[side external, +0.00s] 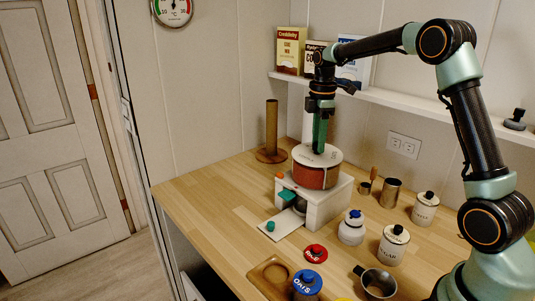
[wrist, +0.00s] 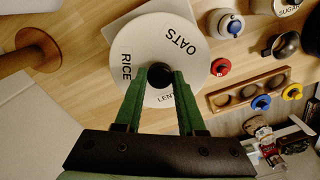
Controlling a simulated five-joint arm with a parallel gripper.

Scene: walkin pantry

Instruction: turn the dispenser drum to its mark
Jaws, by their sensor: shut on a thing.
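The dispenser drum (side external: 315,176) is reddish-brown with a white top and sits on a white dispenser stand (side external: 326,205). In the wrist view its white top (wrist: 192,62) reads OATS at the upper right, RICE at the left and a partly hidden LENT word at the bottom. A black knob (wrist: 160,73) stands at its centre. My gripper (wrist: 160,80) points down, its green fingers closed on the knob from both sides; it also shows in the side view (side external: 319,148). A small orange piece (side external: 279,175) is beside the drum; I cannot tell whether it is the mark.
A wooden paper-towel post (side external: 271,130) stands behind left. Lidded white jars (side external: 351,229), a metal cup (side external: 391,190) and a mug (side external: 378,283) stand to the right. A wooden tray (wrist: 240,98) and a red lid (side external: 315,252) lie in front. The left counter is clear.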

